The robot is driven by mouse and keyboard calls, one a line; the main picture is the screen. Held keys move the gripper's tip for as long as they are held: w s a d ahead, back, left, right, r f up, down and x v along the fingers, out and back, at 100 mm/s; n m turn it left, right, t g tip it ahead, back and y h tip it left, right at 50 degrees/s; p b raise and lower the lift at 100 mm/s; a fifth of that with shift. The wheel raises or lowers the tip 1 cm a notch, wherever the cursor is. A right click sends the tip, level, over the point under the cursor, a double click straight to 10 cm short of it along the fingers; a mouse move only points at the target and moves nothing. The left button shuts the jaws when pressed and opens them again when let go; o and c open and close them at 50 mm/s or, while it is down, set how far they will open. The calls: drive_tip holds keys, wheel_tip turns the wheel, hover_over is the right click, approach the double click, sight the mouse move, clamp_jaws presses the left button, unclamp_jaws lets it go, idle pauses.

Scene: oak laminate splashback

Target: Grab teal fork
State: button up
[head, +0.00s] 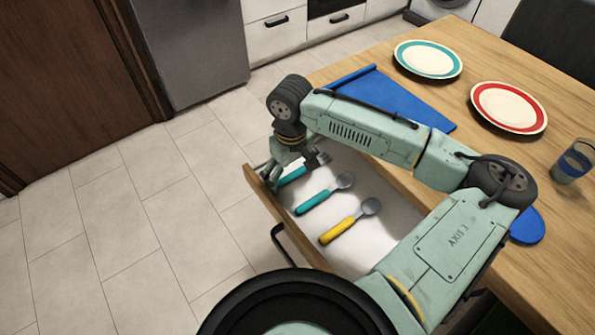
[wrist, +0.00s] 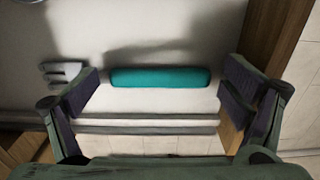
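The teal fork (head: 291,177) lies in the open drawer, partly hidden by my gripper (head: 286,172) in the head view. In the wrist view its teal handle (wrist: 160,77) lies crosswise between the two widely spread fingers of my gripper (wrist: 163,88). The handle's length runs from one finger toward the other. Its grey tined head (wrist: 60,73) shows beyond the left finger, which hides the neck. My gripper is open and holds nothing. I cannot tell how far the fingertips are above the drawer floor.
A teal spoon (head: 318,198) and a yellow spoon (head: 344,227) lie beside the fork in the drawer (head: 375,240). The drawer's wooden front (head: 283,217) is close to my gripper. The table above holds a blue mat (head: 395,102), two plates and a glass (head: 573,160).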

drive_tip(key=c, duration=0.9)
